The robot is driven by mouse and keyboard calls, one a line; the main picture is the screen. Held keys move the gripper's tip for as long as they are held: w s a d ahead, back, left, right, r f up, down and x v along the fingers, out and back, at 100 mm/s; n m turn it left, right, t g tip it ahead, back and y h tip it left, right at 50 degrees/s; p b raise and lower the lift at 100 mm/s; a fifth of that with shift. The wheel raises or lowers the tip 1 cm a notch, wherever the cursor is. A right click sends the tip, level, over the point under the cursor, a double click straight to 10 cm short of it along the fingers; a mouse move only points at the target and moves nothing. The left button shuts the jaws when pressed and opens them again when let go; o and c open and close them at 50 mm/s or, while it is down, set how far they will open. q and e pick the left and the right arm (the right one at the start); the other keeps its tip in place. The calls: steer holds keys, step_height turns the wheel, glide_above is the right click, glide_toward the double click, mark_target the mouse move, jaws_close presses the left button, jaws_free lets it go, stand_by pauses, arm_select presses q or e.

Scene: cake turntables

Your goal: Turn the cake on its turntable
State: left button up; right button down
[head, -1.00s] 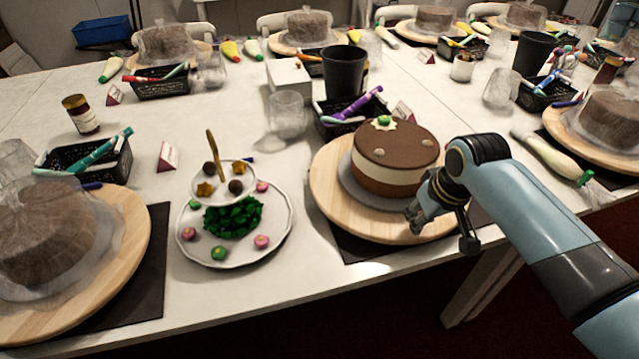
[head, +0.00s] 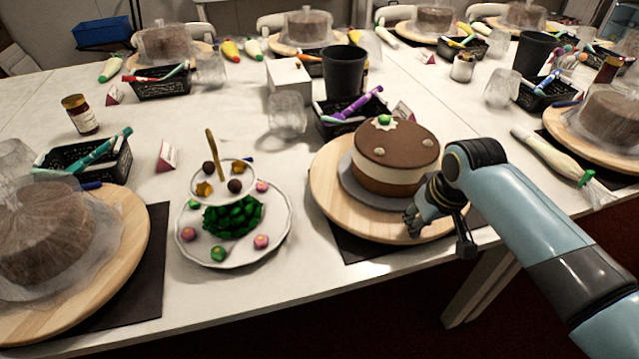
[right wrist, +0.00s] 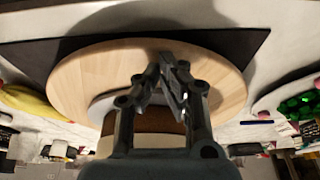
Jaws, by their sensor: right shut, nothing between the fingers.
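The cake (head: 396,158) has a brown top, a cream band and a brown base, with a green and cream decoration on top. It sits on a grey board on the round wooden turntable (head: 335,200). My right gripper (head: 411,222) is shut and empty, low over the turntable's front right part, beside the cake. In the right wrist view the shut fingers (right wrist: 168,62) are over the wooden turntable (right wrist: 85,80), and the cake (right wrist: 150,124) is partly hidden behind the gripper. I cannot tell whether the fingertips touch the wood. My left gripper is out of view.
A tiered stand (head: 284,222) with sweets stands left of the turntable. A black basket (head: 325,122) with pens and a black cup (head: 344,72) are behind it. A dark mat (head: 352,248) lies under the turntable. Wrapped cakes (head: 40,235) stand on other boards.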

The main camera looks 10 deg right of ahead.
mark_target(394, 230)
steer(key=shift+w+a, duration=0.15)
steer(key=shift+a, duration=0.7)
steer(key=shift+p, duration=0.3)
steer(key=shift+w+a, duration=0.25)
steer(key=shift+a, duration=0.7)
steer(key=shift+r+p, duration=1.45)
steer(key=shift+p, duration=0.35)
step_height(394, 230, up, 6)
steer(key=p, duration=0.7)
